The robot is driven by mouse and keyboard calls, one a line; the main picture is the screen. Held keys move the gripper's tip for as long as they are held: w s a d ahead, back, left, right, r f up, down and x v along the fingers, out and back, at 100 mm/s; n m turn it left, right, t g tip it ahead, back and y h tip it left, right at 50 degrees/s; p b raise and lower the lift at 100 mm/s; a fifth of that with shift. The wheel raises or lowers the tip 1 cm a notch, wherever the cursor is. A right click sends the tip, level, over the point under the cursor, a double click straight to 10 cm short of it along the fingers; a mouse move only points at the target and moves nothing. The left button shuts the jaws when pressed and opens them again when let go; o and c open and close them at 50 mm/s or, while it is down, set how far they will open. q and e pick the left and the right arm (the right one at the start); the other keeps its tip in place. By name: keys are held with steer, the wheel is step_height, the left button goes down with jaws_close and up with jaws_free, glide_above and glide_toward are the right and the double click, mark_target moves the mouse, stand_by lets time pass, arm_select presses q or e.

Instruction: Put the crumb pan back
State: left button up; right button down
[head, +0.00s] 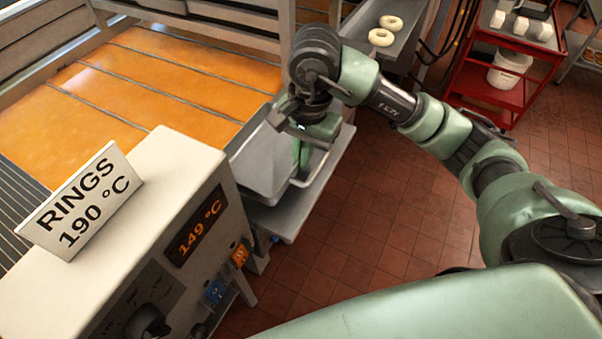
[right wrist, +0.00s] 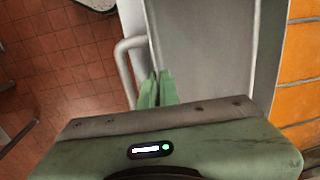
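The crumb pan (head: 252,168) is a grey metal tray with a bar handle (head: 322,166). It sticks out beside the fryer, above a grey shelf. My right gripper (head: 303,152) reaches down at the pan's handle end. In the right wrist view, the pan (right wrist: 205,45) lies ahead and its looped handle (right wrist: 122,70) shows on the left. The green fingers (right wrist: 157,90) are close together beside the handle, overlapping the pan's near edge. Whether they clamp the rim or handle is hidden. My left gripper is not in view.
The fryer's control box (head: 150,215) reads 149 °C, and a sign (head: 80,200) on it says RINGS 190 °C. Orange oil (head: 130,95) fills the fryer bed. A tray with two rings (head: 400,45) and a red cart (head: 495,75) stand behind.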

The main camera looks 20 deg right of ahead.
step_height(320, 180, down, 6)
steer(key=shift+f+p, duration=0.2)
steer(key=shift+p, duration=0.45)
steer(key=shift+f+b, duration=0.2)
steer(key=shift+b, duration=0.1)
steer(key=c, duration=1.7)
jaws_free()
steer(key=shift+r, duration=0.1)
